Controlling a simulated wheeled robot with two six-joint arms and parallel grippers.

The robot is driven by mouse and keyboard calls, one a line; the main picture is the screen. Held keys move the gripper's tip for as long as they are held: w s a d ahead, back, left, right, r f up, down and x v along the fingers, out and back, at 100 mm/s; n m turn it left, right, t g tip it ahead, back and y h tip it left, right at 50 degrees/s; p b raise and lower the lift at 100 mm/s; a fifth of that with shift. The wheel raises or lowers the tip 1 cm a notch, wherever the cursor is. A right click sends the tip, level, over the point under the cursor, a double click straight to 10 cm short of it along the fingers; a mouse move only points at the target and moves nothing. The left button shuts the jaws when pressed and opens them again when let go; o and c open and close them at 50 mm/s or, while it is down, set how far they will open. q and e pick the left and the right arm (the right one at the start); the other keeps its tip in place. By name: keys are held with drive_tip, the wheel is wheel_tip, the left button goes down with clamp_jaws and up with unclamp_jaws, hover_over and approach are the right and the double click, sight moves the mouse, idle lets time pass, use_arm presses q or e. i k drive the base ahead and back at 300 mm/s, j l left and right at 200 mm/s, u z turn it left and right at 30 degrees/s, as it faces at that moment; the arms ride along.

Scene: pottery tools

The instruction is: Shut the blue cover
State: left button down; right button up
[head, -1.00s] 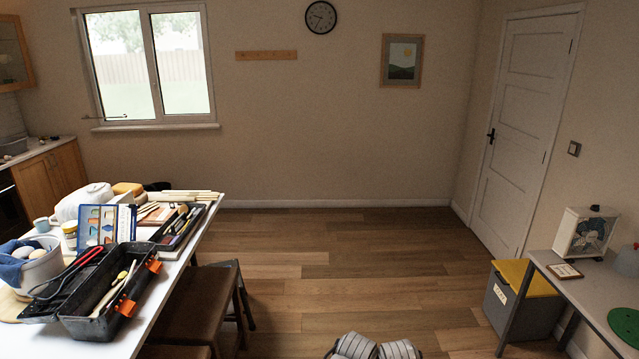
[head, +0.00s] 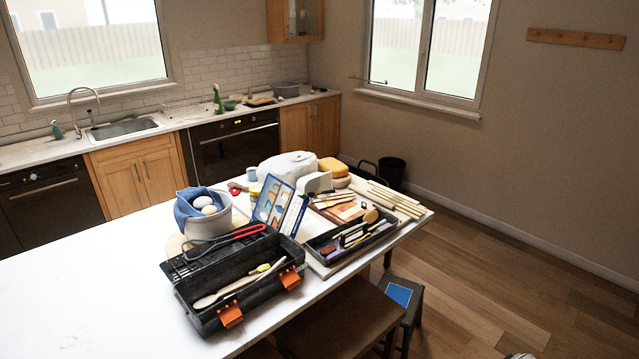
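A blue-edged cover (head: 269,201) stands open and tilted on the white table, showing several coloured pictures on its face. A second blue-edged panel with a pale face (head: 294,214) joins or stands close beside it on the right; I cannot tell whether they are one booklet or a case. Its lower edge is partly hidden behind the open black toolbox (head: 205,309).
A bowl with a blue cloth (head: 208,228) stands left of the cover. A black tool tray (head: 349,246), wooden sticks (head: 397,199) and a white bag (head: 288,168) crowd its right and back. The white table (head: 90,290) is clear at left. Stools stand at the table's right side.

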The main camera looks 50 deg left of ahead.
sight(281, 206)
drive_tip(key=i+u, duration=0.15)
drive_tip(key=i, duration=0.3)
drive_tip(key=i+l+u, duration=0.2)
drive_tip(key=i, duration=0.2)
drive_tip(key=i+l+u, duration=0.15)
drive_tip(key=i, duration=0.3)
drive_tip(key=i+u, duration=0.2)
drive_tip(key=u, duration=0.25)
drive_tip(key=i+l+u, duration=0.15)
drive_tip(key=u, duration=0.3)
drive_tip(key=i+l+u, duration=0.2)
drive_tip(key=u, duration=0.25)
drive_tip(key=i+l+u, duration=0.2)
drive_tip(key=u, duration=0.25)
drive_tip(key=i+l+u, duration=0.15)
drive_tip(key=u, duration=0.3)
drive_tip(key=i+l+u, duration=0.1)
drive_tip(key=l+u, duration=0.15)
drive_tip(key=u, duration=0.15)
drive_tip(key=i+l+u, duration=0.1)
drive_tip(key=l+u, duration=0.2)
drive_tip(key=u, duration=0.15)
